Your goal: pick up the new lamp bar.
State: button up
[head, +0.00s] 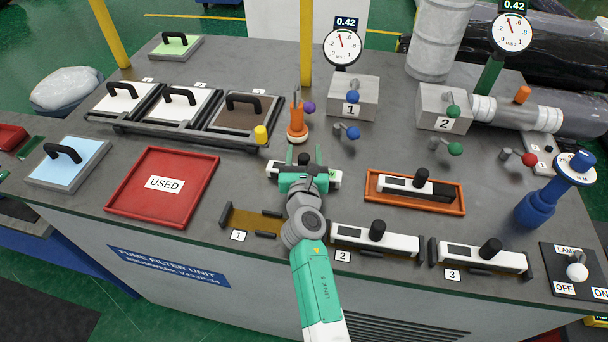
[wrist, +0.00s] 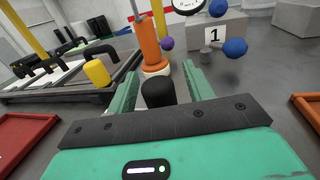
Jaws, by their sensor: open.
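Several white lamp bars with black knobs are in the head view. One lamp bar (head: 333,181) lies on the bare bench top, mostly hidden under my gripper (head: 303,164). Another lamp bar (head: 401,184) lies in an orange tray (head: 458,209) to the right. Two more sit in slots 2 (head: 349,236) and 3 (head: 457,256); slot 1 (head: 252,219) is empty. Which bar is new I cannot tell. In the wrist view my gripper (wrist: 160,82) is open, with a black knob (wrist: 158,93) between its fingers. Whether they touch it I cannot tell.
A red USED tray (head: 190,202) is at the left. An orange post (head: 297,127) stands just behind my gripper. Valve box 1 (head: 353,98) and its knobs are behind to the right. A blue valve column (head: 537,206) stands at the right. The bench between the USED tray and my gripper is clear.

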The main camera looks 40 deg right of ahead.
grip_shut()
notch_tip(320, 180, up, 28)
jog(key=p, duration=0.9)
